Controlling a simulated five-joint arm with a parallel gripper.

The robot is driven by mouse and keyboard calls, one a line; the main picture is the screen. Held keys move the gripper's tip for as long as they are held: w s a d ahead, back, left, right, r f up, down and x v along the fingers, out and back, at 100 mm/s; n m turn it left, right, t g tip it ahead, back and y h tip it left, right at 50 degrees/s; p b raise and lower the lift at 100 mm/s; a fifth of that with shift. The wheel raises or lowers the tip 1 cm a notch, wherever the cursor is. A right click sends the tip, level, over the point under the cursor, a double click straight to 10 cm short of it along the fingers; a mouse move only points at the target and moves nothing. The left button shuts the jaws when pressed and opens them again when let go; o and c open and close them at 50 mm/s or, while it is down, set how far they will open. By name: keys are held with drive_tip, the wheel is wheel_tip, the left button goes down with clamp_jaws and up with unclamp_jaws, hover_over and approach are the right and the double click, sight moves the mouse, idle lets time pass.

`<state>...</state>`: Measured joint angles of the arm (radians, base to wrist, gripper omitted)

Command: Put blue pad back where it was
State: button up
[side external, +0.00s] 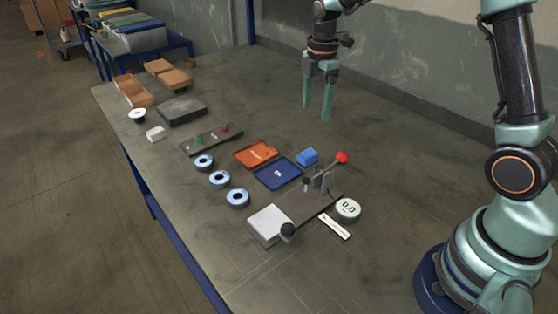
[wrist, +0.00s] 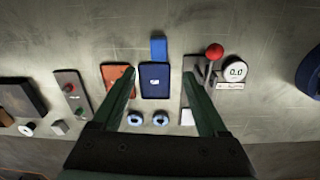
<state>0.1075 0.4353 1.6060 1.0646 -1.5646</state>
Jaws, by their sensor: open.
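The blue pad (side external: 307,157) lies on the table, just behind the dark blue tray (side external: 290,178) and left of the red-knobbed lever. In the wrist view the blue pad (wrist: 158,47) shows above the dark blue tray (wrist: 155,82), past my fingertips. My gripper (side external: 317,110) is raised above the far part of the table, its two green fingers apart with nothing between them. In the wrist view my gripper (wrist: 160,80) spans the dark blue tray, well above it.
An orange tray (side external: 255,154) lies left of the blue tray. Several flap discs (side external: 219,179) lie in front. A lever fixture with a red knob (side external: 342,157) stands upright beside the pad, near a round gauge (side external: 348,209). A button panel (side external: 212,139) and cardboard boxes (side external: 133,91) are farther left.

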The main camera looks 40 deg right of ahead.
drive_tip(key=s+a+r+m+t, duration=0.2)
drive_tip(key=s+r+m, duration=0.2)
drive_tip(key=s+m, duration=0.4)
drive_tip(key=s+a+r+m+t, duration=0.3)
drive_tip(key=s+r+m, duration=0.2)
drive_tip(key=s+m, duration=0.3)
drive_tip(key=shift+s+m, duration=0.3)
drive_tip(key=shift+s, duration=0.25)
